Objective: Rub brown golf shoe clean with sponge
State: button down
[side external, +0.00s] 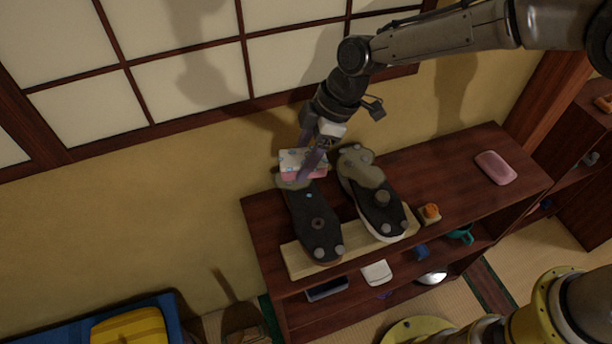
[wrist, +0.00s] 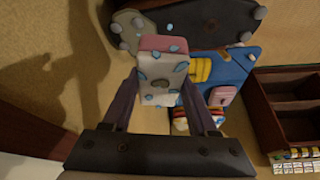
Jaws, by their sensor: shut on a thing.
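My gripper (side external: 309,160) is shut on a pink and white sponge (side external: 290,162) with blue spots. The sponge also shows between the fingers in the wrist view (wrist: 160,85). Two golf shoes lie sole up, side by side, on a pale wooden board (side external: 302,262) on the shelf top. The left shoe (side external: 317,225) has a dark sole with a brownish edge, and I take it as the brown one. The sponge is at its far end; I cannot tell whether they touch. The right shoe (side external: 378,205) has a white edge. Both soles carry grey studs and dull patches.
The dark wooden shelf (side external: 450,165) stands against the wall. A pink oblong (side external: 495,167) lies at its right, and a small orange item (side external: 431,212) sits beside the right shoe. Lower shelves hold a teal item (side external: 462,234) and others. The shelf top's middle right is clear.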

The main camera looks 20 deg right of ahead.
aim_at(293, 188)
jog(key=shift+w+d+f, duration=0.25)
jog(key=shift+w+d, duration=0.25)
jog(key=shift+d, duration=0.15)
jog(key=shift+f, duration=2.8)
jog(key=shift+f, duration=0.65)
jog(key=shift+s+d, duration=0.25)
jog(key=shift+d, duration=0.55)
jog(key=shift+w+a, duration=0.25)
jog(key=shift+a, duration=0.6)
jog(key=shift+w+a, duration=0.2)
jog(key=shift+a, duration=0.6)
jog(key=shift+d, duration=0.1)
